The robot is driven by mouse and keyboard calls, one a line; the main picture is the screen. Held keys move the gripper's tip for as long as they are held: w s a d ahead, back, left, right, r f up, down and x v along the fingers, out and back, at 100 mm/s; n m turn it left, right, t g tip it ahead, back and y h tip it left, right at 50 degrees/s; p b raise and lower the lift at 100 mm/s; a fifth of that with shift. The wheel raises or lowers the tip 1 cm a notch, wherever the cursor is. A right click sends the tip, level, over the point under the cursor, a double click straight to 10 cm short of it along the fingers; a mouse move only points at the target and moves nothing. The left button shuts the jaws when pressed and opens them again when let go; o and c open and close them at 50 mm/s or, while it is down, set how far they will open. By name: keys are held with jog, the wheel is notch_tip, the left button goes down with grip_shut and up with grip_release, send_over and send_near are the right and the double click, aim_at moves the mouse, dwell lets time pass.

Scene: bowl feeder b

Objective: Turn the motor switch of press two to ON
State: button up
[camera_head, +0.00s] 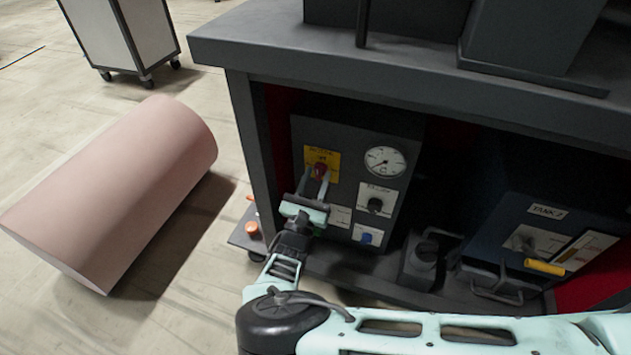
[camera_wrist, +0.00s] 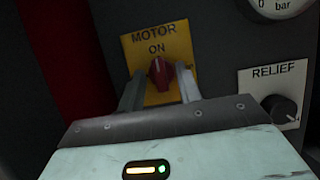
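The motor switch is a red knob (camera_head: 320,170) on a yellow plate (camera_head: 311,159), set in the upper left of a dark control panel (camera_head: 341,131). In the wrist view the red knob (camera_wrist: 161,72) sits below the words MOTOR and ON on the yellow plate (camera_wrist: 178,43). Its grip looks roughly upright there; its exact setting is hard to tell. My gripper (camera_head: 318,184) is at the panel, and in the wrist view my gripper (camera_wrist: 160,84) has a finger on each side of the knob, with gaps showing. No press number is readable.
A gauge (camera_head: 385,161), a black RELIEF knob (camera_head: 375,205) and a blue knob (camera_head: 366,237) are close by on the right. The bench top (camera_head: 270,55) overhangs the panel. A TANK 2 box (camera_head: 520,215) stands right.

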jog(key=shift+s, duration=0.1)
jog(key=p+v, duration=0.1)
jog(key=v, duration=1.6)
jog(key=shift+s, duration=0.2)
jog(key=shift+f, duration=0.1)
jog(key=d+r+m+g+h, duration=0.5)
jog(key=d+r+m+g, duration=0.3)
jog(key=d+m+g, duration=0.6)
jog(key=s+d+r+m+g+y, duration=0.4)
jog(key=s+r+y, duration=0.35)
jog(key=r, duration=0.45)
jog(key=s+d+r+m+g+y, duration=0.25)
jog(key=s+r+m+y, duration=0.45)
jog(key=r, duration=0.5)
notch_tip(320, 180, up, 34)
jog(key=a+h+p, duration=0.1)
jog(key=p, duration=3.3)
jog(key=shift+s+n+g, duration=0.3)
jog(key=shift+s+g, duration=0.05)
jog(key=shift+s, duration=0.1)
